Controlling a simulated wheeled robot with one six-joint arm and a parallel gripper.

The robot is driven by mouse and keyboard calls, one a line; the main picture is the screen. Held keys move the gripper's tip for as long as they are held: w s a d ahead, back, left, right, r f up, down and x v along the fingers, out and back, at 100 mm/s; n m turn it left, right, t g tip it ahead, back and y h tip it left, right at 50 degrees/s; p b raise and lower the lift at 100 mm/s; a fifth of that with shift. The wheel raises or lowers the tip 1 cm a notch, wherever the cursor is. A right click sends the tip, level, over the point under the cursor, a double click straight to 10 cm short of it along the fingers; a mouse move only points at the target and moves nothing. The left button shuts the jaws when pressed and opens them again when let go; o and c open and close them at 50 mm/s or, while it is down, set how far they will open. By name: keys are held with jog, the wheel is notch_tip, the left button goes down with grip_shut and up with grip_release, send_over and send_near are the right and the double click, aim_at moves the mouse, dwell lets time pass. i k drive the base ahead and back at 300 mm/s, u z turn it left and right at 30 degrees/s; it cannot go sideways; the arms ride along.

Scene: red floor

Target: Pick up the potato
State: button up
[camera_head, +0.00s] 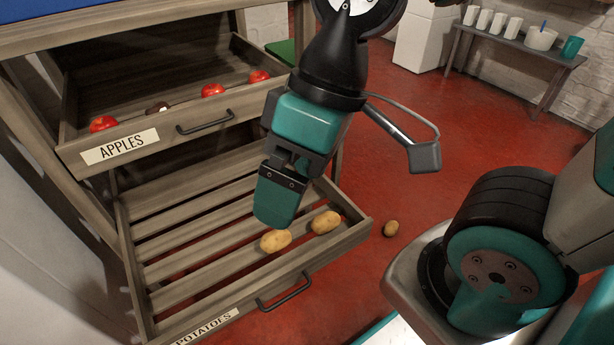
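A potato (390,228) lies on the red floor, to the right of the lower drawer. Two more potatoes, one on the left (276,240) and one on the right (326,222), lie in the front right part of the slatted drawer labelled POTATOES (358,236). My gripper (275,203) points down over this drawer, with its tip just above and left of the left potato in the picture. Only one broad teal finger face shows, so the gap between the fingers is hidden. I cannot tell whether anything is between them.
The drawer labelled APPLES (165,135) is above, with several red apples (213,90) and a dark item (157,107) in it. Both drawers jut out from a wooden rack. A bench (518,44) with cups and a bowl stands far right.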

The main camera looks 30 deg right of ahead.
aim_at(390, 228)
jog(key=z, duration=2.1)
jog(key=i, duration=0.5)
jog(key=u, duration=1.95)
